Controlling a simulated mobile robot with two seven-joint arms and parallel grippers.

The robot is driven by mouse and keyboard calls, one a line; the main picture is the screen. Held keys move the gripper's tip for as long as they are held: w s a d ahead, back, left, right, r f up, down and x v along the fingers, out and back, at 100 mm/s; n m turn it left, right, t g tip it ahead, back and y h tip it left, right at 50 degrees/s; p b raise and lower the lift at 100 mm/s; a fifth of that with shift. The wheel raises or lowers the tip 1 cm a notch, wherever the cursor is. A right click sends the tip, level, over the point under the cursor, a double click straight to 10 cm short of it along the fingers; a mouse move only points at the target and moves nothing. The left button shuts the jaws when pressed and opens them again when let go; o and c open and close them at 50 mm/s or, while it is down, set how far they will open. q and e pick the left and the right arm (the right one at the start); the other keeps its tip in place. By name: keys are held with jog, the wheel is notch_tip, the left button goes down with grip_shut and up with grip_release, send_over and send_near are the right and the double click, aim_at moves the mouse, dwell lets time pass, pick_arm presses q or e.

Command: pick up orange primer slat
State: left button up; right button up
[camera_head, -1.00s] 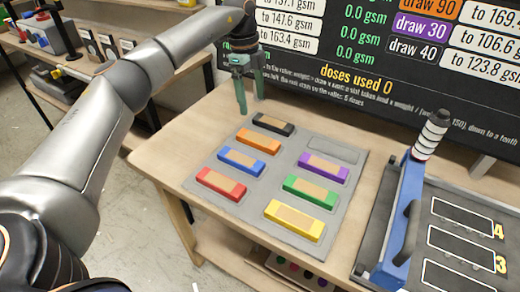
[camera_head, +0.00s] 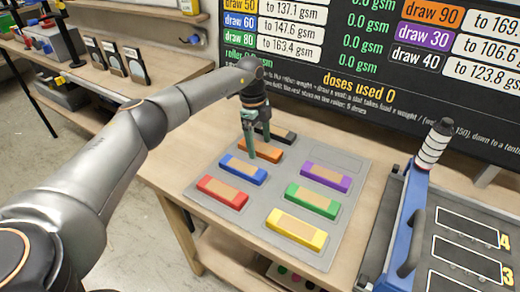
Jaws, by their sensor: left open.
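The orange slat (camera_head: 266,152) lies in the left column of a grey tray (camera_head: 258,232), between the black slat (camera_head: 279,134) and the blue slat (camera_head: 243,169). My left gripper (camera_head: 260,150) points down over the orange slat, with its green fingers apart, and hides part of it and of the black slat. I cannot tell whether the fingers touch the slat. My right gripper does not show.
Red (camera_head: 222,192), purple (camera_head: 326,177), green (camera_head: 312,201) and yellow (camera_head: 296,229) slats lie in the tray. A blue-framed device (camera_head: 403,225) stands at the right on the wooden table (camera_head: 200,150). A dark board (camera_head: 350,90) with writing is behind.

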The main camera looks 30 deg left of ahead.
pick_arm(q)
jog(key=shift+f, duration=0.35)
jog(key=shift+c, duration=0.4)
jog(key=shift+r, duration=0.1)
grip_shut()
